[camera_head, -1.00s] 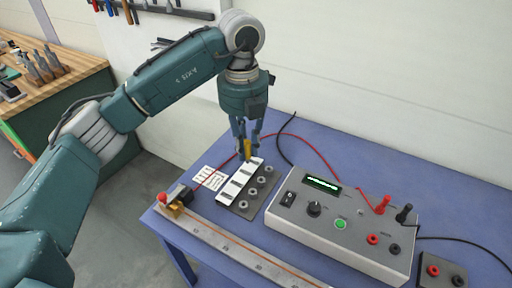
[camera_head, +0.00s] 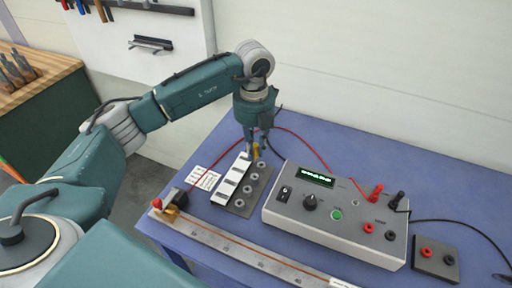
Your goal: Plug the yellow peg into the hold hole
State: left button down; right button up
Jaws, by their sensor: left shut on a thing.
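My left gripper (camera_head: 256,149) points down over the blue table and is shut on the yellow peg (camera_head: 256,151), which is small and partly hidden by the fingers. Below it lies a dark plate (camera_head: 251,206) with a row of several grey ring-shaped holes and a white label strip (camera_head: 231,180) along its left side. The peg is at the far end of this row, close to the farthest hole (camera_head: 262,165). I cannot tell whether the peg touches it. The label wording is too small to read. My right gripper is not in view.
A grey meter box (camera_head: 335,220) with a display, knob, and red and black plugs stands to the right. A red cable (camera_head: 310,145) arches behind the plate. A metal rail (camera_head: 235,246) runs along the front. A small socket block (camera_head: 436,259) sits at right.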

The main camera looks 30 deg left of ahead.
pick_arm(q)
jog(key=shift+f, duration=0.15)
notch_tip(320, 180, down, 4)
jog(key=b, duration=0.3)
jog(key=shift+f+b, duration=0.75)
jog(key=shift+f, duration=0.1)
jog(key=shift+m, duration=0.3)
dwell(0.9)
jog(key=shift+f+b, duration=1.4)
jog(key=shift+f, duration=0.3)
jog(key=c, duration=1.6)
grip_release()
jog(key=shift+r, duration=0.1)
jog(key=shift+o, duration=0.2)
